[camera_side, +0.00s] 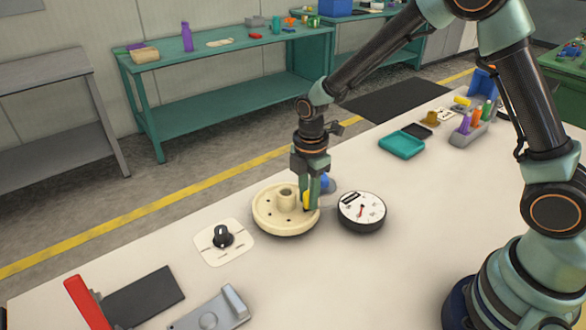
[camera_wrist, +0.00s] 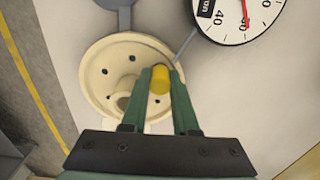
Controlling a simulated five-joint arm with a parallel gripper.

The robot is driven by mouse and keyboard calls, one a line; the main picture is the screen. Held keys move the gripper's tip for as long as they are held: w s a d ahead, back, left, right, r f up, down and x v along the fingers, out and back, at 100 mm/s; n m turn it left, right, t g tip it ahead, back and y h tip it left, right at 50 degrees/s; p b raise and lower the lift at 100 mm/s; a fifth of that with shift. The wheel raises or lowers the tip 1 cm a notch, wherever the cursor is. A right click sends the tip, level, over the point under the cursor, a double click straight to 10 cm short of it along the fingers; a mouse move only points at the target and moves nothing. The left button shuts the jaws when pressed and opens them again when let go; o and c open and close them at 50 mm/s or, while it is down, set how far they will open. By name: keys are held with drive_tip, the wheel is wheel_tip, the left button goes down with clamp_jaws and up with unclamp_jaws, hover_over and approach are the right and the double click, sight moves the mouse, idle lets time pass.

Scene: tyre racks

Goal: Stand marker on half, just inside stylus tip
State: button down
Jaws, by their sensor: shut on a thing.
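The half is a cream round wheel (camera_side: 270,218) with a raised centre boss and several small holes, lying flat on the table; it also shows in the wrist view (camera_wrist: 92,70). My gripper (camera_side: 311,205) is over its right side, shut on the yellow marker (camera_side: 306,200). In the wrist view the fingers (camera_wrist: 159,76) hold the marker (camera_wrist: 160,79), over the half near its rim. A thin grey stylus (camera_wrist: 184,48) reaches from the dial's side to the rim close beside the marker. I cannot tell whether the marker's foot touches the half.
A round dial gauge (camera_side: 361,211) with a red needle lies right of the half. A grey round base (camera_wrist: 114,3) with a blue part (camera_side: 325,182) stands behind. A white plate with a black knob (camera_side: 222,238) is at the front left. A teal tray (camera_side: 401,145) lies farther back.

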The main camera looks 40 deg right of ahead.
sight(308, 193)
drive_tip(key=shift+f, duration=0.15)
drive_tip(key=c, duration=0.7)
unclamp_jaws()
wheel_tip(308, 193, up, 12)
drive_tip(key=shift+s+d+r+m+t, duration=0.95)
drive_tip(key=shift+s+d+r+m, duration=0.45)
drive_tip(key=shift+s+m, duration=1.15)
drive_tip(key=shift+s+d+r+m+t, duration=1.05)
drive_tip(key=shift+s+r+m, duration=0.55)
drive_tip(key=shift+m, duration=1.85)
drive_tip(key=shift+s+d+r+m+t, duration=0.8)
drive_tip(key=shift+s+d+r+m, duration=0.6)
drive_tip(key=shift+s+m, duration=1.2)
drive_tip(key=shift+w+m, duration=0.4)
